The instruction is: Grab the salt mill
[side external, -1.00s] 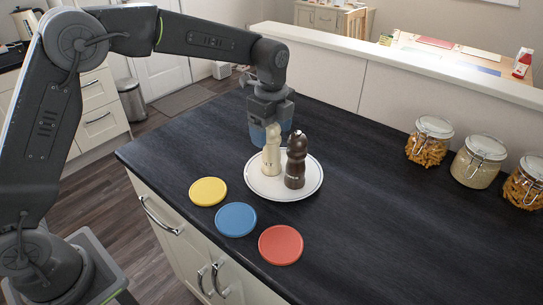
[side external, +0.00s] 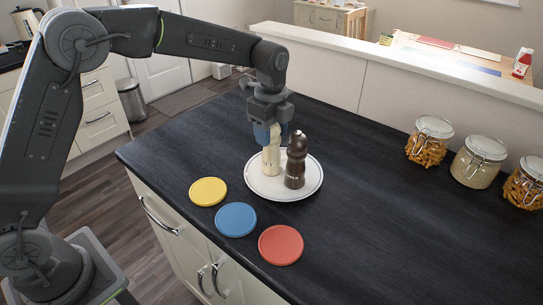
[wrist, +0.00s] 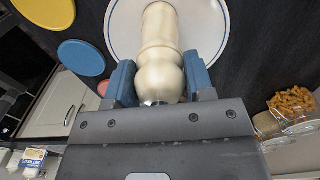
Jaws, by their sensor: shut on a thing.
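The salt mill (side external: 270,160) is cream-coloured and stands upright on the white plate (side external: 307,190), left of the dark brown pepper mill (side external: 296,162). My gripper (side external: 268,135) points down at the salt mill, with its blue fingers on either side of the mill's top. In the wrist view my gripper (wrist: 161,82) is shut on the salt mill (wrist: 160,55), gripping its rounded head. The plate (wrist: 114,22) shows behind it there. The mill's base seems to be on the plate.
Yellow (side external: 208,191), blue (side external: 236,219) and red (side external: 281,244) coasters lie in front of the plate along the counter edge. Glass jars (side external: 479,160) stand at the right. The dark counter (side external: 380,220) is clear between plate and jars.

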